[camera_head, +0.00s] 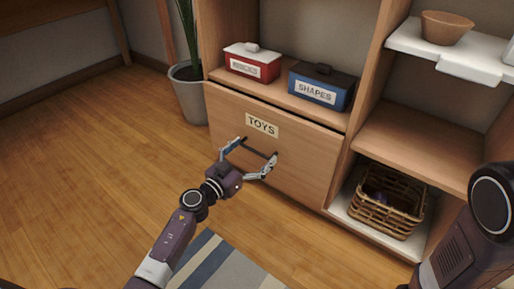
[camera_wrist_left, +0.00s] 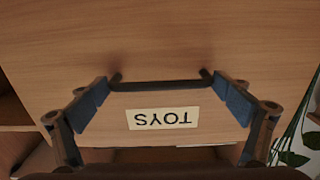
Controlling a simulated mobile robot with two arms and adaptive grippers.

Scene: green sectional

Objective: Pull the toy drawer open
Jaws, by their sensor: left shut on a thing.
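The toy drawer (camera_head: 300,165) is a wide wooden front low in the shelf unit, with a "TOYS" label (camera_head: 262,125). The label shows upside down in the left wrist view (camera_wrist_left: 163,119). A thin dark line runs along the drawer's top edge; I cannot tell whether it stands slightly out. My left gripper (camera_head: 255,153) is shut on the dark bar handle (camera_wrist_left: 160,86), with one finger at each end of the bar. My right gripper is not in view; only part of my right arm shows at the right.
Red (camera_head: 252,63) and blue (camera_head: 321,87) boxes sit on the shelf above the drawer. A wicker basket (camera_head: 388,203) stands in the lower right compartment. A potted plant (camera_head: 188,95) stands left of the unit. A striped rug (camera_head: 222,265) lies on the floor in front, otherwise clear.

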